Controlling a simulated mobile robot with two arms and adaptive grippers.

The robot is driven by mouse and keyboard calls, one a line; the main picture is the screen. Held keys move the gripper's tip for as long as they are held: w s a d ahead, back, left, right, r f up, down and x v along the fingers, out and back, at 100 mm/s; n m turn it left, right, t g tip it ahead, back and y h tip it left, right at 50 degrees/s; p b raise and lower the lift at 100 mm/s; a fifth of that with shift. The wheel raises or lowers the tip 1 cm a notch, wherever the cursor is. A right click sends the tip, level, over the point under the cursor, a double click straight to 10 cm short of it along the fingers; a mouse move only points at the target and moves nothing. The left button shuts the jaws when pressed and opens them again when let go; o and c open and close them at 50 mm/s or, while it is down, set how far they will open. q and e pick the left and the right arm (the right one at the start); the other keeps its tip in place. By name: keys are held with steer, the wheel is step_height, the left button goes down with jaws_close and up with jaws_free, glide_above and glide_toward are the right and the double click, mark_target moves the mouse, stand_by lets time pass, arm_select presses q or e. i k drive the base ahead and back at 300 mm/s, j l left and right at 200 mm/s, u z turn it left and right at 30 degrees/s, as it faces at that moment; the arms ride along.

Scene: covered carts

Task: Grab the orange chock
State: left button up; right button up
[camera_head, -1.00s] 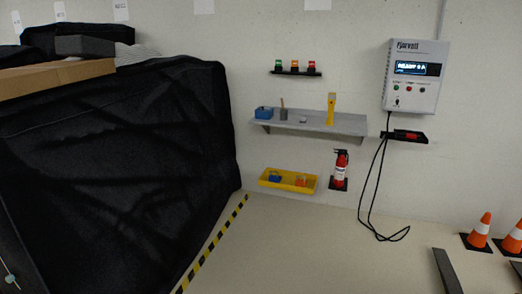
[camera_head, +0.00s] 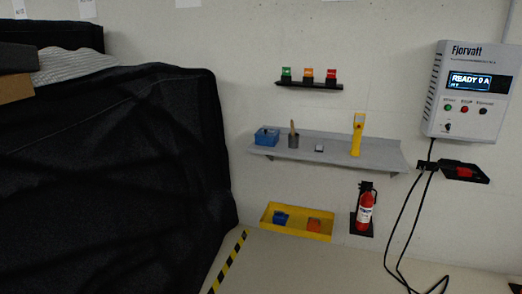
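The orange chock (camera_head: 314,225) lies in the right part of a yellow tray (camera_head: 297,232) low at the wall. A blue chock-like piece (camera_head: 280,217) lies to its left in the same tray. The orange piece is small in view, so its exact shape is hard to tell. Neither of my grippers shows in the head view.
A grey shelf (camera_head: 340,151) above the tray holds a blue box, a cup and a yellow tool. A fire extinguisher (camera_head: 365,210) stands right of the tray. A black covered cart (camera_head: 110,170) fills the left. Cables (camera_head: 402,230) hang at right. Floor before the tray is clear.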

mark_target(313, 225)
steer(key=i, duration=1.95)
steer(key=i+z, duration=0.15)
steer(key=i, duration=0.5)
steer(key=i+j+z, duration=0.15)
steer(key=i, duration=0.45)
